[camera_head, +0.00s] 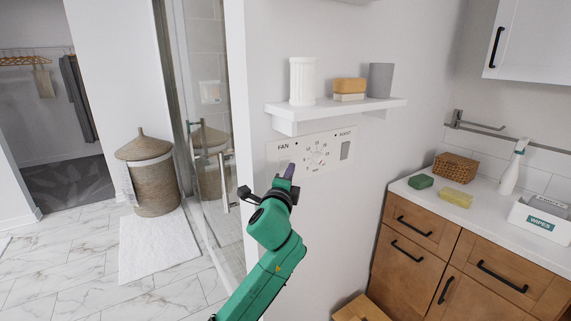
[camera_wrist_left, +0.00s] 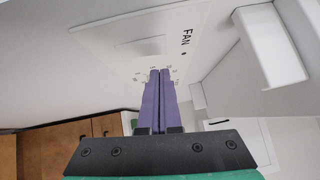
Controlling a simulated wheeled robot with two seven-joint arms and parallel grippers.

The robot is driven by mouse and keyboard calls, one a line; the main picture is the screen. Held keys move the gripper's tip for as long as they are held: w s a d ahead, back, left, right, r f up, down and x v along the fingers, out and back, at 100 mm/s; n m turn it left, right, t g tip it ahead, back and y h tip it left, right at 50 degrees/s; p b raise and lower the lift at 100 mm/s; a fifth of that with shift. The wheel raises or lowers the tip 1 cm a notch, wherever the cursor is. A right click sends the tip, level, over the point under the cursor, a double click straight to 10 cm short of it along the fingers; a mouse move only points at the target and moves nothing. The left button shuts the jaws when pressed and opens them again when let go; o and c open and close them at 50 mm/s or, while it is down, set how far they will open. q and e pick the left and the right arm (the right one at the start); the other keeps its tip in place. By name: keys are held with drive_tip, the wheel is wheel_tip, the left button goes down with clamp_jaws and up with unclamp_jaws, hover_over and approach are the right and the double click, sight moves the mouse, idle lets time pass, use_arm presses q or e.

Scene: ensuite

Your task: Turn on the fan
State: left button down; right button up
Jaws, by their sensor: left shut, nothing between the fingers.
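The fan control panel (camera_head: 328,166) is a white plate on the wall below a small shelf, marked FAN at left and BOOST at right. It carries a timer dial (camera_head: 316,156) ringed by numbers and a grey rectangular switch (camera_head: 345,150) under BOOST. My left gripper (camera_head: 289,171) is shut and empty, its purple fingers pointing at the panel's lower left in the head view. In the left wrist view, the shut fingertips (camera_wrist_left: 160,73) overlap the dial markings and hide part of the dial, beside the FAN label (camera_wrist_left: 186,37). I cannot tell whether they touch. My right gripper is not in view.
The wall shelf (camera_head: 287,128) juts out just above the panel, holding a white ribbed cup (camera_head: 302,82), soaps (camera_head: 350,86) and a grey tumbler (camera_head: 380,80). A counter (camera_head: 480,221) stands at right. A glass shower door (camera_head: 213,130) and wicker basket (camera_head: 152,182) are at left.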

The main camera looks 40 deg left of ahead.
sight(284, 167)
use_arm(q)
drive_tip(key=shift+w+a+r, duration=0.1)
drive_tip(key=shift+w+a, duration=0.05)
drive_tip(key=shift+a, duration=0.45)
drive_tip(key=shift+w+a+r, duration=0.1)
drive_tip(key=shift+a, duration=0.5)
drive_tip(key=r+p, duration=0.1)
drive_tip(key=p, duration=0.1)
drive_tip(key=shift+w+a+p, duration=0.1)
drive_tip(key=shift+p, duration=0.2)
drive_tip(key=shift+a+f, duration=0.1)
drive_tip(key=shift+f, duration=0.25)
